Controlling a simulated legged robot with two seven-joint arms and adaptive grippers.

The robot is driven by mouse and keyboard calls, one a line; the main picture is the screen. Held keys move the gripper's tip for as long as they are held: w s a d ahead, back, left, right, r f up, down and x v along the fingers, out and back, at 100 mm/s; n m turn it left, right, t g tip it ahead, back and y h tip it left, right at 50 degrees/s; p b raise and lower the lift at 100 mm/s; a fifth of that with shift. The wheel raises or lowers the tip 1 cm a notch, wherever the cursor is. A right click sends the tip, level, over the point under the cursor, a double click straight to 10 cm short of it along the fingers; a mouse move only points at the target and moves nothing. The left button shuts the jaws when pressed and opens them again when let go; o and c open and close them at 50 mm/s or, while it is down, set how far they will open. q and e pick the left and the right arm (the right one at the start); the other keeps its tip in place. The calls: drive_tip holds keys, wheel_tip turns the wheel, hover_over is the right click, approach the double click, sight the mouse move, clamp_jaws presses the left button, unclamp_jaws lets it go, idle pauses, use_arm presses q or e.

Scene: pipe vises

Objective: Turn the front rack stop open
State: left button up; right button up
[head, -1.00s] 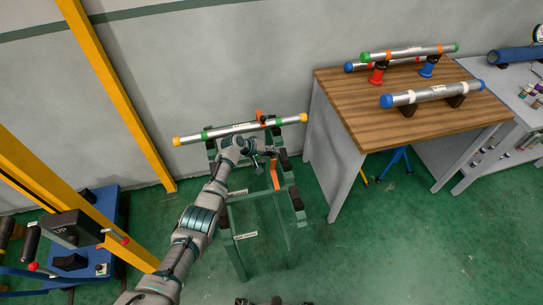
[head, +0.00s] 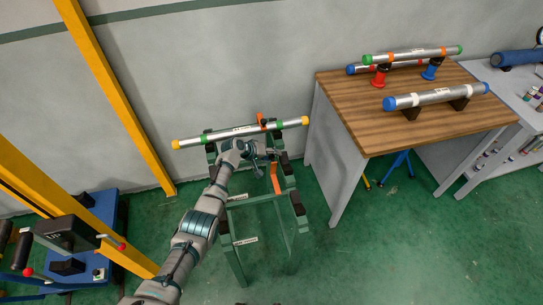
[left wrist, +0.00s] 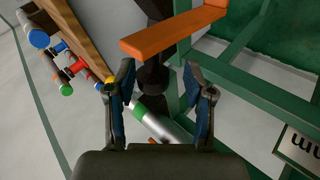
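The green rack (head: 232,218) stands by the wall with a silver pipe (head: 222,134) lying across its back end. The front orange stop (head: 275,178) sits on the rack's right side, nearer me than the pipe. A second orange stop (head: 261,121) is at the pipe. My left gripper (head: 270,156) is over the rack, between the pipe and the front stop. In the left wrist view its fingers (left wrist: 158,68) are apart with nothing clamped. An orange bar (left wrist: 172,32) lies just beyond the fingertips, apart from them. My right gripper is not in view.
A wooden-topped bench (head: 420,118) with pipes on stands is close to the rack's right. A yellow post (head: 120,100) and a blue machine (head: 75,235) are at the left. Green floor (head: 400,250) is clear in front of the bench.

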use_arm(q)
drive_tip(key=v, duration=1.2)
drive_tip(key=shift+w+f, duration=0.1)
idle(0.4)
